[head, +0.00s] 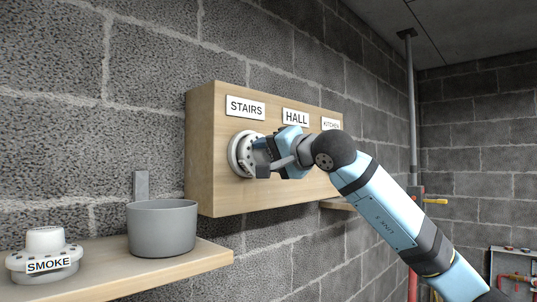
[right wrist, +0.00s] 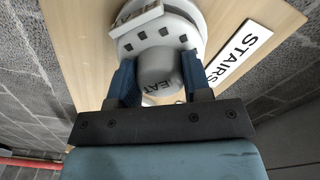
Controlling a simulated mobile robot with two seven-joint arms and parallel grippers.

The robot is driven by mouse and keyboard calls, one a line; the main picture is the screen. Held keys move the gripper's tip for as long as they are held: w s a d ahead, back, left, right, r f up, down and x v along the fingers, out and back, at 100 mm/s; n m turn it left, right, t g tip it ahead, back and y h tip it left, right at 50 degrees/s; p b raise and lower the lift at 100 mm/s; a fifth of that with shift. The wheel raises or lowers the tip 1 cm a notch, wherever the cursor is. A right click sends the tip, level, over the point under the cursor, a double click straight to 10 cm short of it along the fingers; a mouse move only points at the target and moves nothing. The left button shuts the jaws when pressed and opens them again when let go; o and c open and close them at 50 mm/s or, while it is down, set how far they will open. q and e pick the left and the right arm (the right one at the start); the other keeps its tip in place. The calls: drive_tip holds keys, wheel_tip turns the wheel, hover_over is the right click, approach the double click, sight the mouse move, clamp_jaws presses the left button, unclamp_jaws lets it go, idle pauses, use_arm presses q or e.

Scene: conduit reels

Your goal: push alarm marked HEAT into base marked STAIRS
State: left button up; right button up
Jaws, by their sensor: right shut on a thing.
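The alarm (head: 247,146) is held face-on against the wooden board, below the STAIRS sign (head: 245,107). The base marked STAIRS (head: 233,155) shows only as a pale rim behind the alarm. I cannot tell if the two are fully joined. My left gripper is out of view.
The wooden board (head: 225,195) also carries HALL (head: 295,117) and KITCHEN (head: 332,124) signs; my arm hides the area below them. A shelf (head: 190,262) at lower left holds a grey pot (head: 162,230) and an alarm marked SMOKE (head: 45,255). A pipe (head: 413,110) stands at right.

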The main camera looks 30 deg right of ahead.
drive_tip(key=shift+w, duration=0.2)
drive_tip(key=shift+w+a, duration=0.15)
drive_tip(key=shift+w, duration=0.15)
idle(0.3)
drive_tip(key=o, duration=1)
drive_tip(key=shift+s, duration=0.1)
drive_tip(key=o, duration=0.5)
